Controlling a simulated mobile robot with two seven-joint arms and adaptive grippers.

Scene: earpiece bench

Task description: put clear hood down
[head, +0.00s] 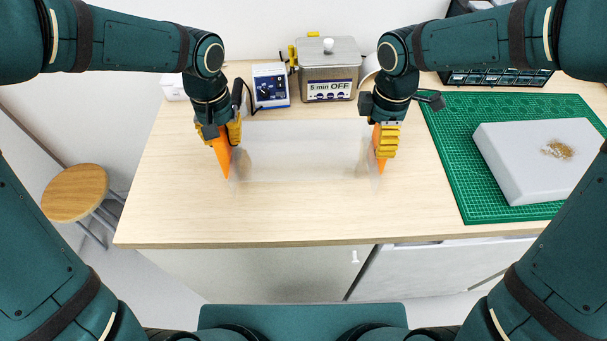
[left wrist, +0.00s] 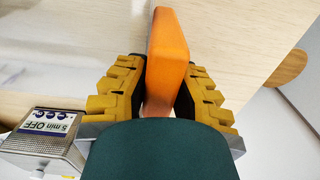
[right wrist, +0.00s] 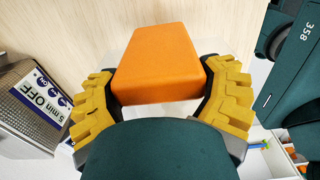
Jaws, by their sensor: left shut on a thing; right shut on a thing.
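The clear hood (head: 305,152) shows in the head view as a faint see-through box over the middle of the bench, with an orange handle at each end. My left gripper (head: 229,134) is shut on the left orange handle (head: 221,157), which also fills the jaws in the left wrist view (left wrist: 167,48). My right gripper (head: 386,139) is shut on the right orange handle (head: 379,163), seen between yellow fingers in the right wrist view (right wrist: 160,62). The hood looks level. Its lower edge is too faint to tell whether it touches the bench.
Behind the hood stand a metal bath (head: 330,68) reading "5 min OFF" and a blue-and-white box (head: 270,85). A green mat (head: 455,150) with a grey block (head: 535,160) lies to the right. The wooden bench top (head: 300,220) is clear in front. A stool (head: 75,192) stands left.

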